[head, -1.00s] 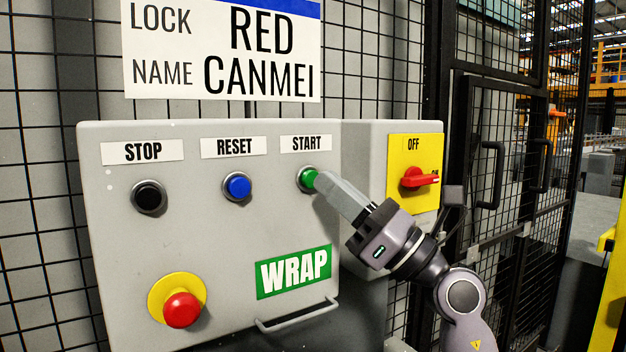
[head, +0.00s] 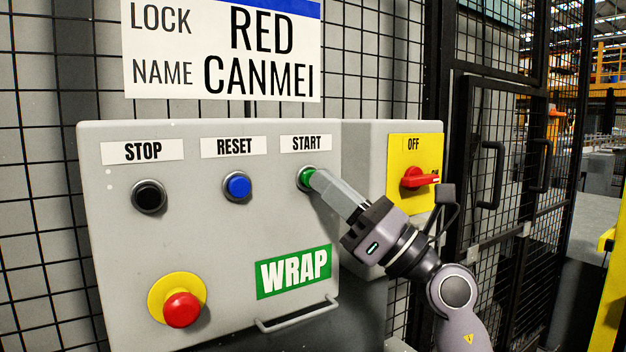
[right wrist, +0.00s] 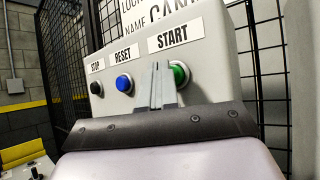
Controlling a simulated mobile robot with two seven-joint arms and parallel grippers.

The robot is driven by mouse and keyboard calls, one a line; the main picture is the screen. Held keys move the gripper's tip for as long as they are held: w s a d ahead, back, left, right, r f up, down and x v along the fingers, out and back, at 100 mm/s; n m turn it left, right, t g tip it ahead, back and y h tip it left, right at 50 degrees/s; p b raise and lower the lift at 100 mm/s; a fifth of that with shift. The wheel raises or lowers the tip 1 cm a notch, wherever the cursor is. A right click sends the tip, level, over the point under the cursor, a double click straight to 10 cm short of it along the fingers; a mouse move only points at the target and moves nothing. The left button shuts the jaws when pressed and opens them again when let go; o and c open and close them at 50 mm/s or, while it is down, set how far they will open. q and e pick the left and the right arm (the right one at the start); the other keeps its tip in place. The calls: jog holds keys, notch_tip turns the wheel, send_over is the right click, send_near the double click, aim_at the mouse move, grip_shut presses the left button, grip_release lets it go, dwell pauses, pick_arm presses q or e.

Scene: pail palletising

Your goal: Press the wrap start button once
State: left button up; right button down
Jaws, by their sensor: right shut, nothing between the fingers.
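The green start button (head: 307,175) sits under the START label on the grey WRAP control box (head: 215,220). My right gripper (head: 316,180) is shut and empty, with its fingertips at the right side of the green button in the head view, partly covering it. Whether they touch it I cannot tell. In the right wrist view the shut fingers (right wrist: 160,70) appear just left of the green button (right wrist: 180,73). My left gripper is not in view.
A black button (head: 149,196) under STOP and a blue button (head: 237,186) under RESET are to the left. A red emergency button (head: 182,309) is lower left. A red rotary switch (head: 418,178) on a yellow plate is to the right. Mesh fencing stands behind.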

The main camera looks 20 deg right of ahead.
jog(key=shift+w, duration=0.35)
dwell(0.3)
jog(key=shift+s, duration=0.1)
jog(key=shift+s+p, duration=0.3)
jog(key=shift+s, duration=0.45)
jog(key=shift+s, duration=0.1)
jog(key=s, duration=0.1)
jog(key=s+p, duration=0.1)
jog(key=s, duration=0.2)
jog(key=shift+s+d, duration=0.4)
dwell(0.8)
